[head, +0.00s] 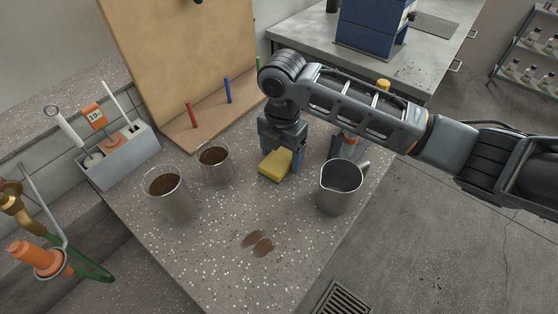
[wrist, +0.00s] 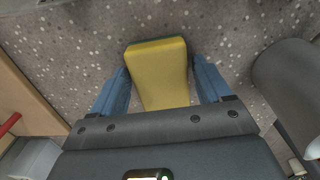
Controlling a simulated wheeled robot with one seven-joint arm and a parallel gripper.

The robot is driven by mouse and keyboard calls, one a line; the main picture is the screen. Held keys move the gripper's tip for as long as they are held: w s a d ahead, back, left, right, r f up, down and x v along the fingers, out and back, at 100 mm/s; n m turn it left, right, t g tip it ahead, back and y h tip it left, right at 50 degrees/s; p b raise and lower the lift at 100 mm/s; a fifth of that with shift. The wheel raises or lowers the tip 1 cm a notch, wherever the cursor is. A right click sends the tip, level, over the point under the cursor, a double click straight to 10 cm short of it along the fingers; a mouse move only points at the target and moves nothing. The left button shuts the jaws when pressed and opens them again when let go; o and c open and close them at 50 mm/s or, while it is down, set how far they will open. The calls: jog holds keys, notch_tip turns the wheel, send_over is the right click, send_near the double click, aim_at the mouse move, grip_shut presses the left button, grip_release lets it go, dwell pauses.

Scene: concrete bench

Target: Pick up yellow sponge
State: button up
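The yellow sponge (head: 273,166) is on the speckled bench top (head: 215,255), under my gripper (head: 284,158). In the wrist view, the sponge (wrist: 157,65) lies between the two blue fingers of my gripper (wrist: 161,72). The fingers are spread on either side of it, with a narrow gap showing at the right finger. The near end of the sponge is hidden by the gripper body. In the head view, one finger stands in front of the sponge's right side.
A metal pitcher (head: 341,188) stands close on the right. Two cups of brown liquid, one nearer (head: 168,195) and one farther (head: 214,162), stand left. Brown stains (head: 258,243) mark the front. A wooden board (head: 185,60) with coloured pens rises behind.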

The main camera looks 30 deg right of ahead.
aim_at(282, 155)
jog(key=c, duration=0.8)
jog(key=shift+o, duration=0.2)
notch_tip(282, 155, up, 10)
